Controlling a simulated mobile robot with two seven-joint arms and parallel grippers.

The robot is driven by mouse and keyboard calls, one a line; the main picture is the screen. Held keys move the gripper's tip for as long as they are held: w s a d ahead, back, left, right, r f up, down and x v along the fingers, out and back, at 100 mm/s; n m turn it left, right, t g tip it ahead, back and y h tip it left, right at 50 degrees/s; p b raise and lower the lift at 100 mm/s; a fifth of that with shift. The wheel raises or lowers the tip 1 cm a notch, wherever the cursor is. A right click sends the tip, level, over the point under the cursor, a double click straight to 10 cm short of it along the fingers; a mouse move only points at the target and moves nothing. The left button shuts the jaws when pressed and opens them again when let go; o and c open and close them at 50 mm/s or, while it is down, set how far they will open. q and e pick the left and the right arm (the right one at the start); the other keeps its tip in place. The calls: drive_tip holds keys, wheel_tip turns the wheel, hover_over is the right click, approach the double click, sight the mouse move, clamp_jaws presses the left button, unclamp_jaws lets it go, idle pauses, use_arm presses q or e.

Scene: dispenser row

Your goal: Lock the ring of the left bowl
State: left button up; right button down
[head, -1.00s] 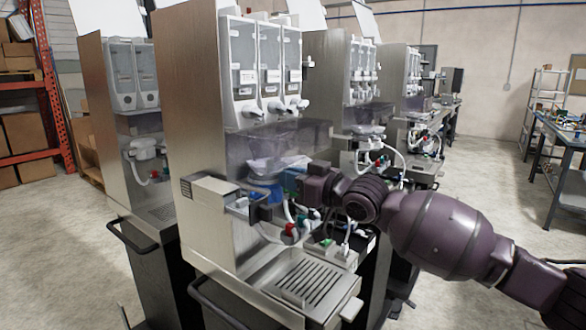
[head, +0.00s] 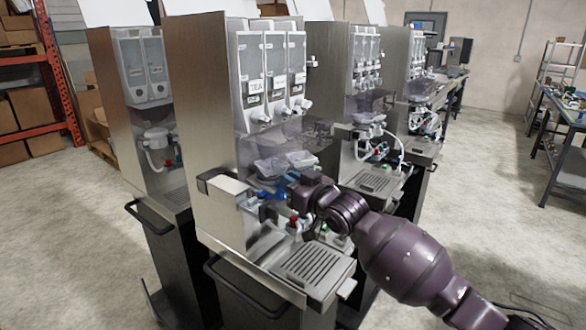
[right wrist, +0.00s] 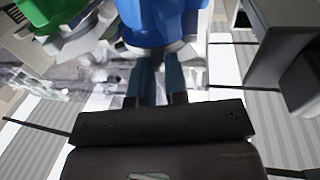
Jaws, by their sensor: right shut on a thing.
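The dispenser (head: 205,120) in front of me has several clear hoppers, one labelled TEA. Below them sit whitish bowls behind a see-through cover; the left bowl (head: 268,167) is partly hidden. A blue ring (right wrist: 165,22) with a whitish part below it fills the top of the right wrist view. My right gripper (head: 286,191) is at the front of the bowls, reaching in from the right. Its teal fingers (right wrist: 162,75) are close together, shut on the blue ring. Whether the ring is locked cannot be told. My left gripper is not in view.
A grey block (right wrist: 280,40) stands close on the right in the right wrist view, and a green part (right wrist: 40,12) at top left. A red-capped tap (head: 293,222) and a slotted drip tray (head: 312,264) lie below my gripper. Similar dispensers stand on both sides.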

drive_tip(key=shift+s+a+f+m+t+h+p, duration=0.2)
drive_tip(key=shift+m+t+h+p, duration=0.25)
drive_tip(key=shift+h+p, duration=0.35)
drive_tip(key=shift+d+f, duration=0.1)
drive_tip(key=shift+f, duration=0.15)
drive_tip(key=c, duration=1.1)
unclamp_jaws()
drive_tip(key=shift+w+d, duration=0.1)
drive_tip(key=shift+r, duration=0.15)
